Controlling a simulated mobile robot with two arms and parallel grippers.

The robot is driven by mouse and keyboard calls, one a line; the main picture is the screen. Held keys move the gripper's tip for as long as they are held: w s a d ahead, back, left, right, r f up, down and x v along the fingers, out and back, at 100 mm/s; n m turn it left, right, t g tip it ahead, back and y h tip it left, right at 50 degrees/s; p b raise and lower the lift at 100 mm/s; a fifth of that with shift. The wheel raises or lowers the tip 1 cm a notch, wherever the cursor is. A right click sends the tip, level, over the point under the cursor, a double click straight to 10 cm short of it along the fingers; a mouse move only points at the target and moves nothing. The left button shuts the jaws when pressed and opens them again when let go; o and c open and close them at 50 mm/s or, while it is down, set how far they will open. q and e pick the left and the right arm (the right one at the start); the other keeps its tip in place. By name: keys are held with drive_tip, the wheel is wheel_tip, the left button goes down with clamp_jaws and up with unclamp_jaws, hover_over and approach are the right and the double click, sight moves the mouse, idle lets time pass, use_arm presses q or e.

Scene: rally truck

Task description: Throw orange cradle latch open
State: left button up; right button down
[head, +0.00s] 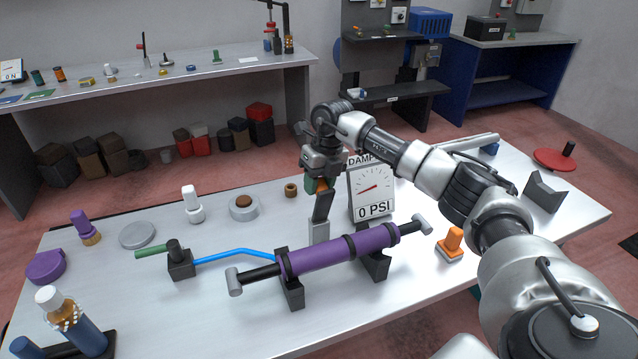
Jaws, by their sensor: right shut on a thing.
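A purple damper cylinder (335,252) lies across a black two-post cradle (292,290) on the bench. My right gripper (320,236) points down just behind the middle of the cylinder. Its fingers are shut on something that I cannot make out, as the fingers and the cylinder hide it. No orange latch shows clearly on the cradle. An orange block-shaped piece (453,239) on a pale base stands on the bench to the right of the cradle, apart from the gripper. My left gripper is not in view.
A gauge panel reading 0 PSI (372,192) stands close behind the cylinder, beside my right gripper. A blue hose (235,254) joins the cylinder to a black valve block (180,264) with a green handle. A bottle rack (90,340) stands front left. The bench's front middle is clear.

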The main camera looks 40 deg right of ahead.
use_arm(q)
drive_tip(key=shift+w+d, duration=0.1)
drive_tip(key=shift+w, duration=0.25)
use_arm(e)
drive_tip(key=shift+w+d, duration=0.15)
drive_tip(key=shift+w, duration=0.3)
drive_tip(key=shift+f, duration=0.1)
drive_tip(key=c, duration=0.9)
unclamp_jaws()
drive_tip(key=shift+w, duration=0.1)
drive_tip(key=shift+c, duration=0.2)
drive_tip(key=shift+o, duration=0.9)
drive_tip(key=shift+w+f, duration=0.2)
drive_tip(key=shift+s+r, duration=0.1)
drive_tip(key=shift+r, duration=0.25)
use_arm(q)
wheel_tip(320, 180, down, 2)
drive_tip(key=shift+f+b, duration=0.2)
drive_tip(key=shift+b, duration=0.95)
use_arm(e)
wheel_tip(320, 180, up, 10)
drive_tip(key=d, duration=0.2)
